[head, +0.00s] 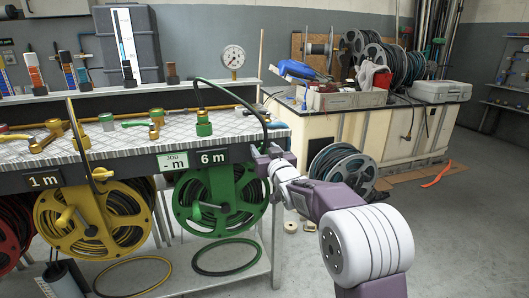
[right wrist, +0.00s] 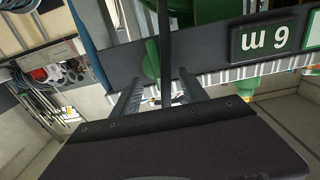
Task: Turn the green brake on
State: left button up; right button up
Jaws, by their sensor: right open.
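The green reel (head: 222,201) hangs under the bench front, below the 6 m sign (head: 213,157). My right gripper (head: 264,157) is at the bench's right end, just right of that sign. In the right wrist view its two fingers (right wrist: 158,93) are apart. A green lever-like part (right wrist: 151,61) shows just beyond and between them, beside a dark upright strip (right wrist: 165,30). I cannot tell whether the fingers touch either one. In the head view the gripper and hose hide this part. My left gripper is not in view.
Fittings stand on the patterned bench top (head: 228,122), and a hose arcs down from a green fitting (head: 204,124) to the right end. A workbench (head: 400,135) stands behind.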

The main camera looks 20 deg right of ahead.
grip_shut()
jog(key=shift+d+m+p, duration=0.1)
jog(key=shift+m+p, duration=0.25)
jog(key=shift+m, duration=0.15)
jog(key=shift+d+m+p, duration=0.25)
jog(key=shift+m+p, duration=0.55)
jog(key=shift+m, duration=0.4)
jog(key=shift+d+f+m+p, duration=0.35)
jog(key=shift+m+p, duration=0.7)
jog(key=shift+m, duration=1.35)
jog(key=shift+d+f+m+p, duration=0.15)
jog(key=shift+f+m+p, duration=0.65)
jog(key=shift+m, duration=1.6)
jog(key=shift+d+f+m+p, duration=0.2)
jog(key=shift+m+p, duration=1.1)
jog(key=shift+m, duration=1.1)
